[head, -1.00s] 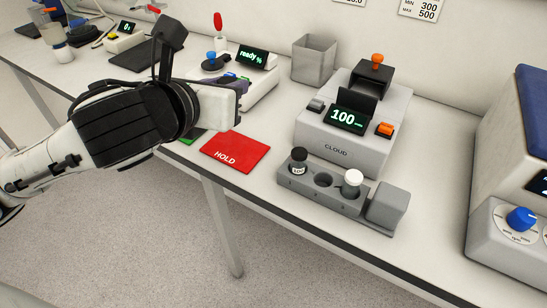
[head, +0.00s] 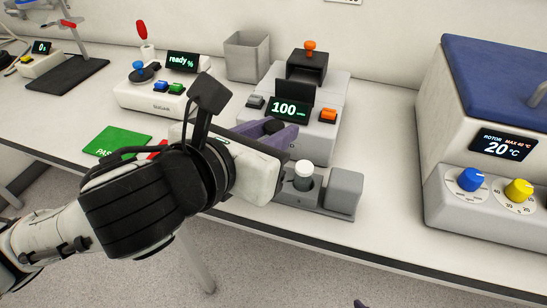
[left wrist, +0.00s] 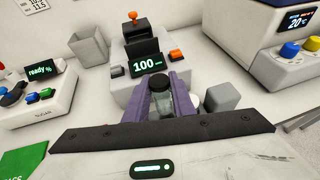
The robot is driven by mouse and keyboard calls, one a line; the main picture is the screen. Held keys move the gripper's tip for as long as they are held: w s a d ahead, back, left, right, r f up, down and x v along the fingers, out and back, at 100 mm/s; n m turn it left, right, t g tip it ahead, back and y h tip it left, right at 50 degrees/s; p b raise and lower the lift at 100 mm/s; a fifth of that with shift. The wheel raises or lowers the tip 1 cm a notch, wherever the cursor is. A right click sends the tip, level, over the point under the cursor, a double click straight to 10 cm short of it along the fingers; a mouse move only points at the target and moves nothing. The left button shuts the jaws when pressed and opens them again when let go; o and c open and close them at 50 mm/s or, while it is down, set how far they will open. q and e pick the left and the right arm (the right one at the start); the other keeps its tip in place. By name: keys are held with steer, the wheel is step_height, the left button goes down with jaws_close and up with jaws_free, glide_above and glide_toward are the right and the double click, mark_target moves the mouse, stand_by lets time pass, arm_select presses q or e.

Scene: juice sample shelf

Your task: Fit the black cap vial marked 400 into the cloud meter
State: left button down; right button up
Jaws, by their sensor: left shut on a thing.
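My left gripper (head: 270,134) is shut on the black-capped vial (head: 273,126). In the left wrist view the vial's clear body (left wrist: 160,104) stands between the purple fingers (left wrist: 163,92), cap up; its mark is not readable. In the head view the arm hides most of it, and I cannot tell whether its base is clear of the rack. The cloud meter (head: 312,144) is just behind the gripper, its display reading 100; it also shows in the left wrist view (left wrist: 117,92). A small dark tip at the bottom edge may be my right gripper (head: 361,303).
The grey rack (head: 318,207) holds a white-capped vial (head: 303,174), close right of my left gripper. A grey bin (head: 247,58) stands behind. The rotor machine (head: 460,150) is at right, with bare table before it. The green mat (head: 117,142) lies left.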

arm_select(q)
step_height(320, 180, down, 4)
steer(key=shift+f+b, duration=0.1)
steer(key=shift+b, duration=0.4)
steer(key=shift+f, duration=0.6)
steer(key=c, duration=1.8)
jaws_free()
steer(key=shift+r, duration=0.15)
